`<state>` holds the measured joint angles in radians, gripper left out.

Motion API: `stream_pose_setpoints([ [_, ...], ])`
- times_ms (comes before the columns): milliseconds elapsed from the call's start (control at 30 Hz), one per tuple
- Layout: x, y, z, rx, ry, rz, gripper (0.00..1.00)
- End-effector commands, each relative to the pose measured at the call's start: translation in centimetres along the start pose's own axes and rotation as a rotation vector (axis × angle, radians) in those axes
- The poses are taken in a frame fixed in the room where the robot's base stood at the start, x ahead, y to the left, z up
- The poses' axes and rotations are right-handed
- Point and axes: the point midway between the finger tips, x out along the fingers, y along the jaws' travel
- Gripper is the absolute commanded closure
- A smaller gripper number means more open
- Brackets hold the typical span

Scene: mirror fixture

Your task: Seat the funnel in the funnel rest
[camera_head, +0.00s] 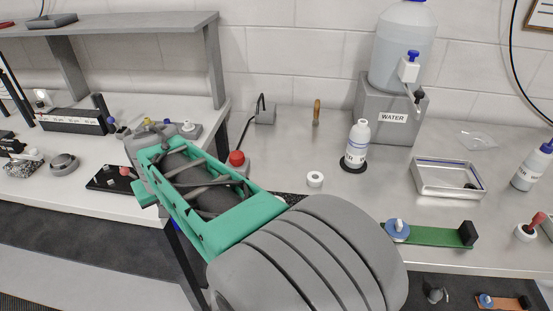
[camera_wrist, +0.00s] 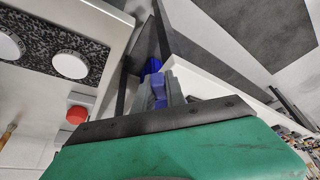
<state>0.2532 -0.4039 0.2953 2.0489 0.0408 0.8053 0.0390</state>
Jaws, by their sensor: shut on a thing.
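My gripper (camera_wrist: 162,92) shows in the wrist view beyond the green wrist housing, its fingers shut on a small blue thing (camera_wrist: 153,66). This looks like part of the funnel, but most of its shape is hidden. In the head view my green and grey arm covers the gripper, which is over the gap between the white bench and the steel bench.
A red button (camera_head: 236,158) stands close behind my arm. A white bottle (camera_head: 357,144), a water jug (camera_head: 402,50) on a grey stand, a metal tray (camera_head: 448,180) and a green board (camera_head: 435,236) occupy the steel bench. Bare steel lies around the white ring.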

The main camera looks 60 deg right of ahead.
Motion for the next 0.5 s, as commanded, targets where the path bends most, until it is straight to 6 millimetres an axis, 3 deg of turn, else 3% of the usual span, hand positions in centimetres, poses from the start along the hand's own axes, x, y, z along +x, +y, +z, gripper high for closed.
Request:
stream_pose_setpoints([
  [33, 0.8, 3.2, -0.6, 0.086, 0.003, 0.037, 1.0],
  [133, 0.9, 9.5, -1.7, 0.262, 0.005, 0.11, 1.0],
  [267, 0.3, 18.4, -1.5, 0.514, 0.008, 0.217, 1.0],
  [400, -1.2, 27.4, 0.8, 0.784, 0.01, 0.332, 1.0],
  [500, -2.5, 32.5, 3.0, 0.955, 0.012, 0.405, 1.0],
])
